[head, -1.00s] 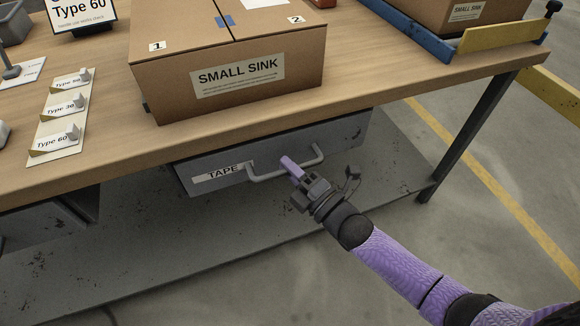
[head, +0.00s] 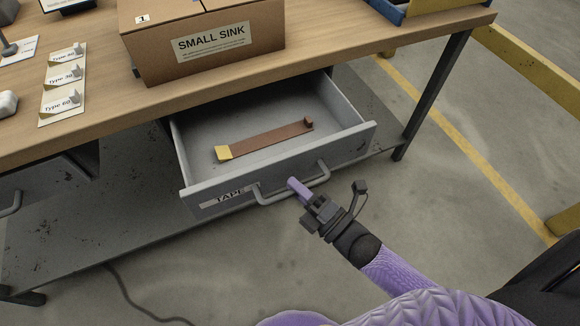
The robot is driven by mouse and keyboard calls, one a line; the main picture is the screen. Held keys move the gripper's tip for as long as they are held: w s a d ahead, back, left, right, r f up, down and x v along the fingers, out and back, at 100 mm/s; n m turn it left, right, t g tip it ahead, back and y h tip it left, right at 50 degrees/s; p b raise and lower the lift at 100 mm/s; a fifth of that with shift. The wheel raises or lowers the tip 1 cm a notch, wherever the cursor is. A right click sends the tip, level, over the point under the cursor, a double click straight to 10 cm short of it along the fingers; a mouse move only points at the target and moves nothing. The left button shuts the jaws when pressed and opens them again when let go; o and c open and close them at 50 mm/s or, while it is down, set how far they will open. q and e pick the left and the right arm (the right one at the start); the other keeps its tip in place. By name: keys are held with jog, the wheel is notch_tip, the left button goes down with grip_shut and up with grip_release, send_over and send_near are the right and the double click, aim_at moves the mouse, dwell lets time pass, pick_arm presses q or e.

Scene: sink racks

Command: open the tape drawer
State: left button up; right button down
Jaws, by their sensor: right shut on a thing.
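The grey tape drawer (head: 345,148) under the workbench is pulled well out, with its inside showing. Its front carries a label reading TAPE (head: 229,196) and a grey bar handle (head: 272,196). My right gripper (head: 298,188) is shut on the handle near its middle; its purple fingertip lies over the bar. A brown strip-like thing with a yellow end (head: 265,141) lies in the drawer. My left gripper is not in view.
A SMALL SINK cardboard box (head: 205,45) stands on the wooden benchtop (head: 110,110) above the drawer. Another drawer (head: 40,185) is at the left. A bench leg (head: 432,95) stands to the right. A cable (head: 140,300) lies on the floor; the floor in front is clear.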

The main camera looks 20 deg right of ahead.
jog(key=shift+s+d+p, duration=0.1)
jog(key=shift+s+p, duration=0.5)
jog(key=shift+s, duration=2.35)
jog(key=c, duration=0.6)
grip_release()
jog(key=v, duration=1)
